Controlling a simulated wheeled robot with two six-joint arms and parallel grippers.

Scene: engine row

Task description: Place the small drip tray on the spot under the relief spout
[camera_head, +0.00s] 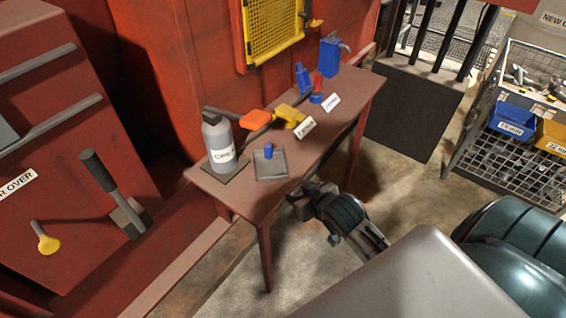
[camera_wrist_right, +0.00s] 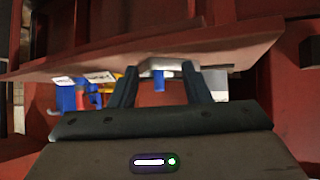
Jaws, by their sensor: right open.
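A small square grey tray (camera_head: 279,170) with an upright blue knob (camera_head: 268,151) lies on the near part of the narrow table, right of the bottle; I take it as the drip tray. The tray (camera_wrist_right: 178,63) also shows in the right wrist view, with its blue knob between the finger lines, farther off. My right gripper (camera_head: 297,203) is open and empty, beside the table's front edge, apart from the tray. A blue box with a grey spout (camera_head: 345,46) is at the table's far end, perhaps the relief spout; the spot under it is unclear. My left gripper is out of view.
The table (camera_head: 247,205) also bears a grey bottle (camera_head: 217,135) on a dark plate, an orange-red handled piece (camera_head: 254,118), a yellow piece (camera_head: 287,112), small blue and red parts and white labels. A wire rack with bins (camera_head: 511,121) stands at right. Bare floor lies before the table.

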